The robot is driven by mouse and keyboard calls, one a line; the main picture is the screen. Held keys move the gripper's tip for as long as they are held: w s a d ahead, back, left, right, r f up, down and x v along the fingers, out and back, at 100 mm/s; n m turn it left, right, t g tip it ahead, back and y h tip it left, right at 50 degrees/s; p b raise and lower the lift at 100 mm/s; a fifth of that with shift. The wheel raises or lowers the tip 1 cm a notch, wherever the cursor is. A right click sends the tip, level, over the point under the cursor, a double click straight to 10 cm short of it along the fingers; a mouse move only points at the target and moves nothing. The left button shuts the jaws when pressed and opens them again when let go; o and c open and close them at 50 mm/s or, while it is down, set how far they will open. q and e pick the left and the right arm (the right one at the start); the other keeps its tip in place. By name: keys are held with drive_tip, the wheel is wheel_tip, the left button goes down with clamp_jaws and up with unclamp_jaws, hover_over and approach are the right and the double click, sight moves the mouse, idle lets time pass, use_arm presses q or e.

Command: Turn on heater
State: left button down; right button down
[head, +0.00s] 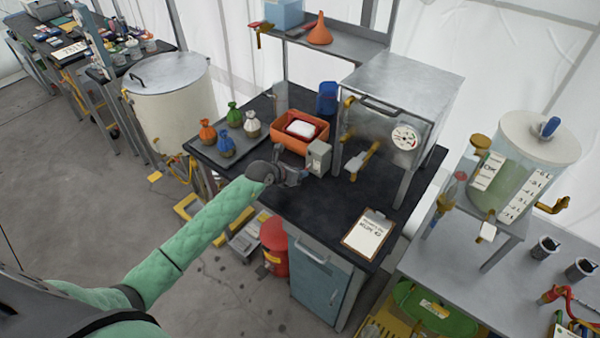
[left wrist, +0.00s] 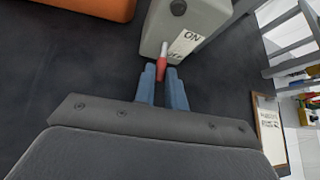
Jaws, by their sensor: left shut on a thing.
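The heater switch is a small grey box (head: 319,157) on the black table, in front of the metal heater cabinet (head: 398,90) with a round gauge. In the left wrist view the switch box (left wrist: 192,22) carries a white label reading "ON" and a lever with a red tip (left wrist: 162,68). My left gripper (head: 302,174) is at the near side of the box. In the left wrist view its blue-grey fingers (left wrist: 164,84) stand on either side of the red lever tip and are shut on it. My right gripper is not in view.
A clipboard (head: 369,234) lies at the table's front right. The black table top between the gripper and the clipboard is clear.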

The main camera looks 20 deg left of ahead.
use_arm(q)
drive_tip(key=r+g+y, duration=0.1)
drive_tip(key=g, duration=0.1)
drive_tip(key=r+g, duration=0.1)
drive_tip(key=g, duration=0.1)
drive_tip(key=shift+w+r+n+y+b, duration=0.25)
drive_tip(key=shift+w+n+y+b, duration=0.05)
drive_tip(key=shift+w+y, duration=0.1)
drive_tip(key=shift+w+d+r+g+y+b, duration=0.1)
drive_tip(key=shift+w+r+g+y+b, duration=0.2)
drive_tip(key=shift+g, duration=0.55)
drive_tip(key=shift+w+d+r+g+y+b, duration=0.1)
drive_tip(key=shift+r+g+y+b, duration=0.2)
drive_tip(key=shift+g, duration=0.55)
drive_tip(key=shift+w+r+g, duration=0.1)
drive_tip(key=shift+g, duration=0.2)
drive_tip(key=shift+d+r, duration=0.1)
drive_tip(key=c, duration=1.5)
unclamp_jaws()
drive_tip(key=shift+o, duration=0.2)
